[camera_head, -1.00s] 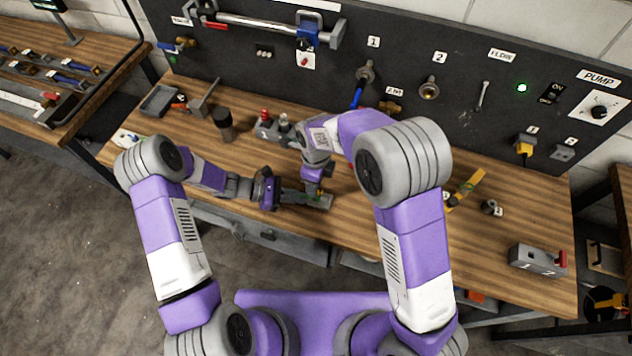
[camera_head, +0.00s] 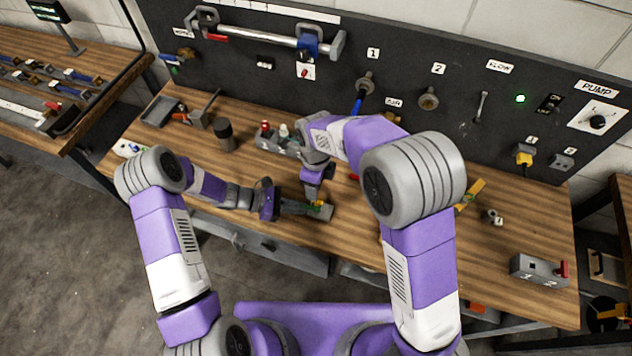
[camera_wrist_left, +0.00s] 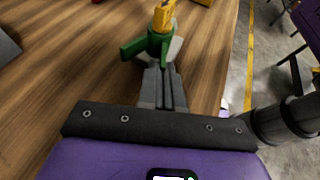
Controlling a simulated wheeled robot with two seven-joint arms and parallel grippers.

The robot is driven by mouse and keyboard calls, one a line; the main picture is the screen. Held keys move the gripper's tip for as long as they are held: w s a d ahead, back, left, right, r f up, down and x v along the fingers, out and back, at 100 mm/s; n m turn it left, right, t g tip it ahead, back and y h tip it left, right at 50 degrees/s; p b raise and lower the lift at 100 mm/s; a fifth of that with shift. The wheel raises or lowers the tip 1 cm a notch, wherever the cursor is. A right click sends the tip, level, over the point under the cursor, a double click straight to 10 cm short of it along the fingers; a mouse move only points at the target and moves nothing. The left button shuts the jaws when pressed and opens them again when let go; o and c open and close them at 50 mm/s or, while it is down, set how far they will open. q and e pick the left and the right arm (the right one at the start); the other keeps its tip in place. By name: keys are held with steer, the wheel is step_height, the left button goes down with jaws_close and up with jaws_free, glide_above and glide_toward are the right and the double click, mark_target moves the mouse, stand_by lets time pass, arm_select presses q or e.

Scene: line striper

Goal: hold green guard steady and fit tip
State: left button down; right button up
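The green guard (camera_wrist_left: 152,44) shows at the fingertips of my left gripper (camera_wrist_left: 163,68) in the left wrist view. The fingers lie close together and appear shut on it. A yellow piece (camera_wrist_left: 163,16) stands up from the guard and runs to the top edge of that view. In the head view my left gripper (camera_head: 306,208) reaches in low over the bench, with a bit of green at its end. My right gripper (camera_head: 314,192) points down at the same spot from above. Its fingertips are too small and covered to tell their opening or what they hold.
The wooden bench (camera_head: 400,262) carries a grey block with colored knobs (camera_head: 275,142) behind the grippers, a dark cylinder (camera_head: 224,135) at left, and a grey box with a red lever (camera_head: 538,269) at right. The dark tool panel (camera_head: 450,100) stands behind.

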stand_by(0.3)
arm_select(q)
steer(key=c, duration=1.2)
jaws_free()
steer(key=shift+c, duration=0.2)
